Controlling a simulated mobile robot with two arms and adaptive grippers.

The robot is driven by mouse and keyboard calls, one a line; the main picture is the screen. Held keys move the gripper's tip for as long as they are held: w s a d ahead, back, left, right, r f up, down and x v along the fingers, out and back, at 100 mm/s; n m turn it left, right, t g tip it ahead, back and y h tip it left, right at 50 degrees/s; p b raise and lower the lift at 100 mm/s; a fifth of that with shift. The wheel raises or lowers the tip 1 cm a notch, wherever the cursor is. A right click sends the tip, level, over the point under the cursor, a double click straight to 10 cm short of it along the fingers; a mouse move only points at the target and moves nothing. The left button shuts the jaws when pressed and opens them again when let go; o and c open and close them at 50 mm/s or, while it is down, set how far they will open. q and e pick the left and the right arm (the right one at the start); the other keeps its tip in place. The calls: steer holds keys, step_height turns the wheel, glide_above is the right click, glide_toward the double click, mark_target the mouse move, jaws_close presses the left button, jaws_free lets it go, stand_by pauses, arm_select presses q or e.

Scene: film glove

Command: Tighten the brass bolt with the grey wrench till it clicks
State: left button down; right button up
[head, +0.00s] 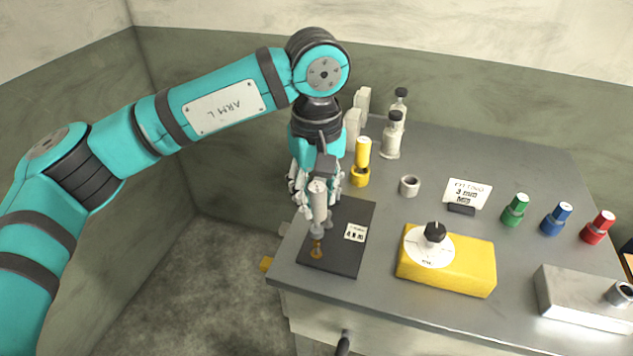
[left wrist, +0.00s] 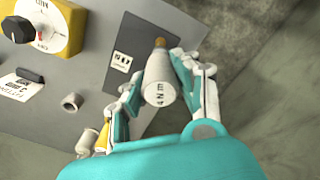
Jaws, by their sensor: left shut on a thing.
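My left gripper (head: 315,188) is shut on the grey wrench (head: 318,206), an upright cylinder with a darker lower end. The brass bolt (head: 317,250) stands on a dark plate (head: 340,262) at the table's front left. The wrench's lower end is right at the top of the bolt; I cannot tell whether it is seated on it. In the left wrist view the wrench (left wrist: 160,88) shows lettering on its end, between the fingers of my left gripper (left wrist: 152,88), with the bolt (left wrist: 160,42) just beyond it. My right gripper is not in view.
A small label card (head: 355,233) lies on the plate. A yellow box with a dial (head: 447,272) stands right of it. A yellow-handled tool (head: 362,152), a grey ring (head: 409,186) and bottles (head: 391,140) are behind. Green, blue and red tools and a grey block (head: 580,298) stand right.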

mark_target(317, 210)
arm_select(q)
step_height(317, 210, up, 3)
steer(key=n+p, duration=0.5)
steer(key=n, duration=0.2)
steer(key=n+p, duration=0.5)
steer(key=n, duration=0.3)
steer(key=shift+s+r+n+p, duration=0.15)
steer(key=shift+r+n+p, duration=0.05)
steer(key=shift+n+p, duration=0.15)
steer(key=n+p, duration=0.1)
steer(key=n, duration=0.2)
steer(key=shift+f, duration=0.1)
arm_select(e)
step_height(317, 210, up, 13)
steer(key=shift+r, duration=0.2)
arm_select(q)
steer(key=shift+f, duration=0.1)
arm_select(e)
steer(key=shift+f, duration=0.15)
arm_select(q)
steer(key=shift+f+b, duration=0.2)
steer(key=shift+b, duration=0.4)
step_height(317, 210, down, 4)
steer(key=b, duration=0.4)
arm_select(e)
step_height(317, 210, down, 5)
